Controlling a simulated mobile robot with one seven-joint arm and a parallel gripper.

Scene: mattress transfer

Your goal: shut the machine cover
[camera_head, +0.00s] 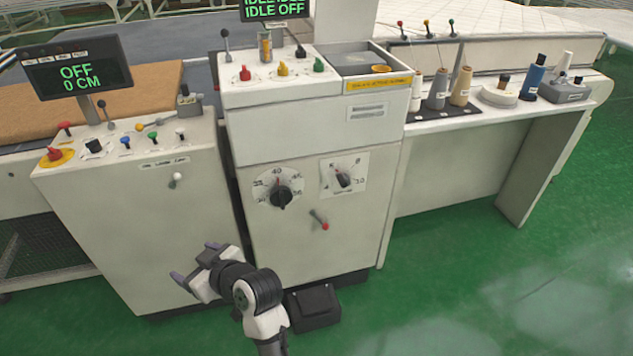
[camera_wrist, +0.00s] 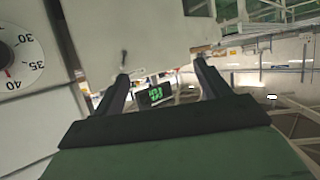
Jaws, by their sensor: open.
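The machine (camera_head: 310,140) is a white cabinet with dials on its front. At its top right is an open recess (camera_head: 362,62) with a dark grey inside and a yellow part in its front corner. A white upright panel (camera_head: 344,28) stands behind the recess; it looks like the raised cover, and its top is cut off by the frame. My gripper (camera_head: 195,262) is low in front of the left cabinet, well below and left of the recess. It is open and empty, touching nothing that I can see. In the wrist view the open fingers (camera_wrist: 160,71) have nothing between them.
Levers and coloured knobs stand on the machine's top left and on the left cabinet (camera_head: 130,210). A red-tipped lever (camera_head: 320,222) sticks out of the front. A black pedal box (camera_head: 313,305) lies on the floor. Thread spools stand on the right table (camera_head: 490,116). The green floor at right is clear.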

